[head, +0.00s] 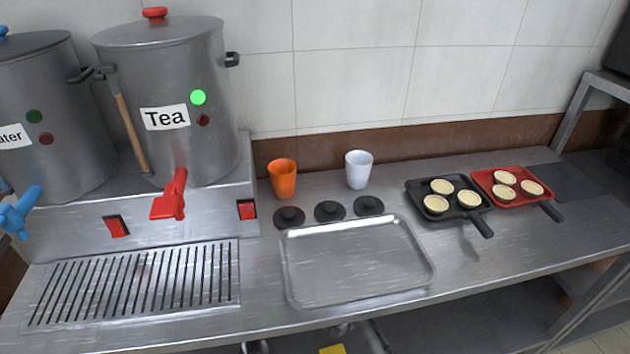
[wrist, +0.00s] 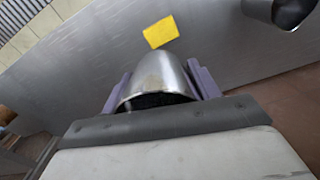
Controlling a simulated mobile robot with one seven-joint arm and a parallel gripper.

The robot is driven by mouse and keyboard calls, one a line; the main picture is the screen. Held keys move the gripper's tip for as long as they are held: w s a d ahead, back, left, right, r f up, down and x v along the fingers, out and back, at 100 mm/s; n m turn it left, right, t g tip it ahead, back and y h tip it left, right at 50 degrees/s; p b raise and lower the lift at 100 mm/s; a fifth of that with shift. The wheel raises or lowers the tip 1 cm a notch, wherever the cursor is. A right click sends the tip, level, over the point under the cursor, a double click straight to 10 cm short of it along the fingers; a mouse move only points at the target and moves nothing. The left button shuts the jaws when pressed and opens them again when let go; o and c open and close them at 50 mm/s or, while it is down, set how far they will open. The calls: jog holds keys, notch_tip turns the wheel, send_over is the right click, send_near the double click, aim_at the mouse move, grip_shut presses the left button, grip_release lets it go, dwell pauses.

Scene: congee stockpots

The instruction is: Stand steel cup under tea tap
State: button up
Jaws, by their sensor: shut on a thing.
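In the wrist view, my gripper (wrist: 158,82) is shut on a steel cup (wrist: 161,68), with a purple-grey finger on each side of it. The cup's inside looks dark at the near end. In the head view, the tea pot (head: 170,90) is a big steel stockpot with a "Tea" label and a lit green light. Its red tea tap (head: 172,197) sticks out above the slotted drip grate (head: 232,270). The space on the grate under the tap is empty. I cannot make out my gripper or the held cup in the head view.
A water pot (head: 50,95) with a blue tap (head: 20,212) stands at left. An orange cup (head: 283,180), a white cup (head: 358,170), dark lids, a bare tray (head: 350,262) and two pans of tarts stand right. Another metal vessel (wrist: 285,10) and a yellow item (wrist: 160,32) show in the wrist view.

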jog(key=w+a+r, duration=0.2)
jog(key=w+a, duration=0.2)
jog(key=a, duration=0.1)
jog(key=shift+s+a+f, duration=0.25)
jog(key=shift+s+f, duration=0.2)
jog(key=shift+s, duration=0.3)
jog(key=shift+s+a+f, duration=0.25)
jog(key=shift+s+f, duration=0.25)
jog(key=shift+s, duration=0.3)
jog(key=shift+s+a+f, duration=0.25)
jog(key=shift+s+f, duration=0.2)
jog(key=shift+s, duration=0.3)
